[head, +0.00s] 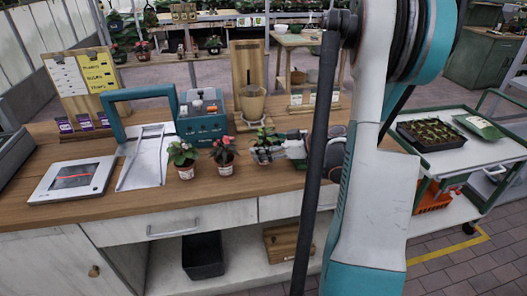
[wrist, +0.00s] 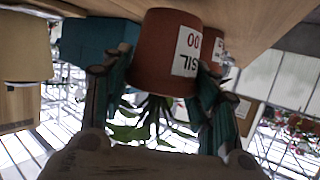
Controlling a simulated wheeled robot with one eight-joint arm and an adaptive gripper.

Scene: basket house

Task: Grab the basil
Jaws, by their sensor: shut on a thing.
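The basil is a small green plant in a terracotta pot with a white label, partly reading "SIL". In the wrist view the pot (wrist: 158,50) appears upside down between the two fingers of my gripper (wrist: 160,88), with its leaves (wrist: 140,128) below it in the picture. In the head view the basil (head: 262,140) is the rightmost of three small potted plants, at the wooden bench's front. My gripper (head: 280,147) reaches it from the right and is shut on it. I cannot tell whether the pot touches the bench.
A green cart (head: 470,155) with a seedling tray (head: 431,133) stands right of the bench.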

